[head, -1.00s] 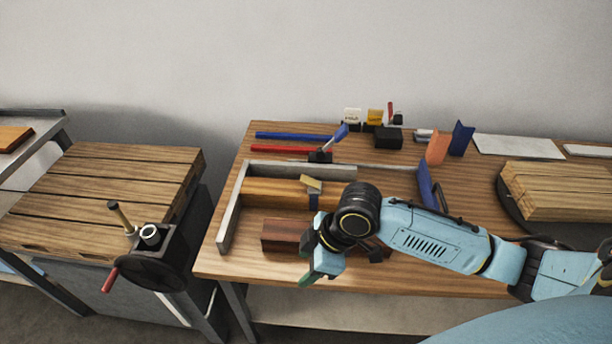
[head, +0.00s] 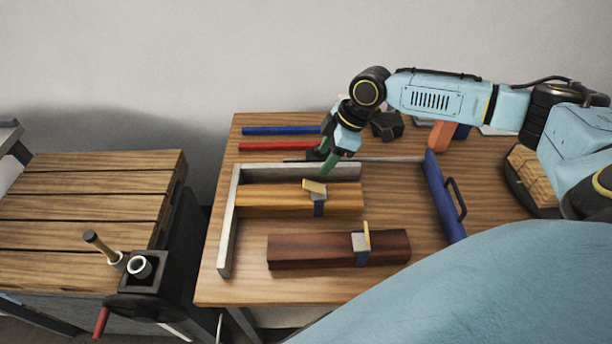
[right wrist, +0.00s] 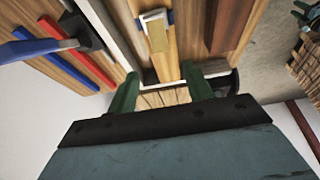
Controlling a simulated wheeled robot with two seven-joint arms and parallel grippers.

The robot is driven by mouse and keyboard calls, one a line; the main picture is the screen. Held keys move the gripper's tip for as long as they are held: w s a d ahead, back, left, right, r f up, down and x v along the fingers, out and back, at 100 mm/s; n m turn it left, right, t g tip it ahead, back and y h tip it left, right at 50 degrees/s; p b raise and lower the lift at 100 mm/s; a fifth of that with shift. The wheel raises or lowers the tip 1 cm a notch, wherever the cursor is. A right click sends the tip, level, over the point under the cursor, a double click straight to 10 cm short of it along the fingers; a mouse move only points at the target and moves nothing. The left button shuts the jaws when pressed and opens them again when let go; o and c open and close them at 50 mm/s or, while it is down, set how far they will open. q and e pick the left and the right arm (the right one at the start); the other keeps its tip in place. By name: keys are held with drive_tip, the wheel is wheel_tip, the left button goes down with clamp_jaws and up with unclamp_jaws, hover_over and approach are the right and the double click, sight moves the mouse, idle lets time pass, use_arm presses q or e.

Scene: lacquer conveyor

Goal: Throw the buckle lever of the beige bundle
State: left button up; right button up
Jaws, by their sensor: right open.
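The beige bundle, tan-orange in this light (head: 265,199), lies along the back of the grey L-shaped fence (head: 227,222). A blue strap (head: 319,208) runs around it, and its pale buckle lever (head: 314,187) sits tilted on top. In the right wrist view, the lever (right wrist: 157,36) shows beyond the fingers. My right gripper (head: 333,161) is at the fence's back wall, behind and slightly right of the lever, apart from it. Its green fingers (right wrist: 160,88) are open with nothing held between them. My left gripper is not in view.
A dark brown bundle (head: 310,250) with its own upright lever (head: 366,236) lies in front. A blue handled bar (head: 444,198) stands right. Blue (head: 280,130) and red (head: 280,146) bars lie behind. A slatted bench with a crank (head: 100,322) is left.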

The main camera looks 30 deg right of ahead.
sight(305, 183)
drive_tip(key=x, duration=0.9)
drive_tip(key=shift+a+f, duration=0.1)
drive_tip(key=shift+f, duration=0.2)
drive_tip(key=shift+w+a+f, duration=0.1)
drive_tip(key=shift+w+f, duration=0.1)
drive_tip(key=shift+f, duration=0.15)
drive_tip(key=c, duration=1)
drive_tip(key=shift+w+a+f+g+h+p, duration=0.15)
drive_tip(key=shift+a+g+h+p, duration=0.25)
drive_tip(key=shift+h+p, duration=0.4)
drive_tip(key=shift+w+a+f+g+h+p, duration=0.1)
drive_tip(key=shift+a+f+g+h+p, duration=0.05)
drive_tip(key=shift+f+g+h+p, duration=0.45)
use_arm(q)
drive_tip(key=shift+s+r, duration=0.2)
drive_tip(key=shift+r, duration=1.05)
use_arm(e)
drive_tip(key=shift+f+g+h, duration=0.25)
drive_tip(key=shift+g+h, duration=0.05)
drive_tip(key=shift+h, duration=0.4)
